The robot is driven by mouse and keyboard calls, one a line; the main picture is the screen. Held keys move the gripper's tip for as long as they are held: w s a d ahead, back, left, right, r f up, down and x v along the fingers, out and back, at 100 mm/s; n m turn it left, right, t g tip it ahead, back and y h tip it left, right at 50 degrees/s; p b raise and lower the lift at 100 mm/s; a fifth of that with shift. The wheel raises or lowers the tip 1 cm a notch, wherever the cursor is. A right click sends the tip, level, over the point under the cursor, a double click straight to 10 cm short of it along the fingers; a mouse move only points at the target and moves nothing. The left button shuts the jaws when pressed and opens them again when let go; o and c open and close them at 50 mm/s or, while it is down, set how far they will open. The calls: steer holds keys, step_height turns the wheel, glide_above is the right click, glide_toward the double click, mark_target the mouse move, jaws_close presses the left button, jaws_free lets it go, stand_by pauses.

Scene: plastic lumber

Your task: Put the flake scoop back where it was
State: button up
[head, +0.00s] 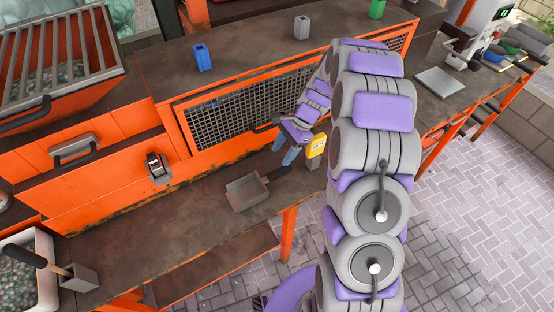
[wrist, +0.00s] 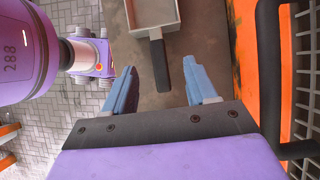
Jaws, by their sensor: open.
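A grey scoop (head: 247,194) with a flat square pan and a black handle lies on the brown bench top, near its front edge. Its handle points right and up toward my gripper (head: 284,150). My gripper's blue fingers are open with nothing between them, apart from the handle. In the wrist view the scoop's pan (wrist: 152,14) is at the top, and its handle (wrist: 161,65) reaches down to the gap between the open fingers (wrist: 163,82). A second grey scoop-like tool (head: 78,277) with a wooden and black handle is at the lower left, beside a white bin.
A white bin (head: 48,252) of flakes stands at the lower left. An orange hopper with a grate (head: 62,57) is at the upper left. A yellow box (head: 316,146) is just right of my gripper. A mesh panel (head: 240,108) rises behind the bench.

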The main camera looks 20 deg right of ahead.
steer(key=s+a+r+n+h, duration=0.25)
steer(key=s+r+n, duration=0.35)
steer(key=s+r, duration=0.65)
steer(key=s+d+r+n+h, duration=0.1)
steer(key=s+r+n, duration=0.2)
steer(key=s, duration=0.8)
steer(key=s+d+r+n+h, duration=0.1)
steer(key=s+r+n+h, duration=0.1)
steer(key=s+n, duration=0.4)
steer(key=s, duration=0.5)
steer(key=shift+s+r, duration=0.25)
steer(key=shift+r, duration=0.15)
steer(key=shift+a, duration=0.3)
steer(key=shift+d, duration=0.15)
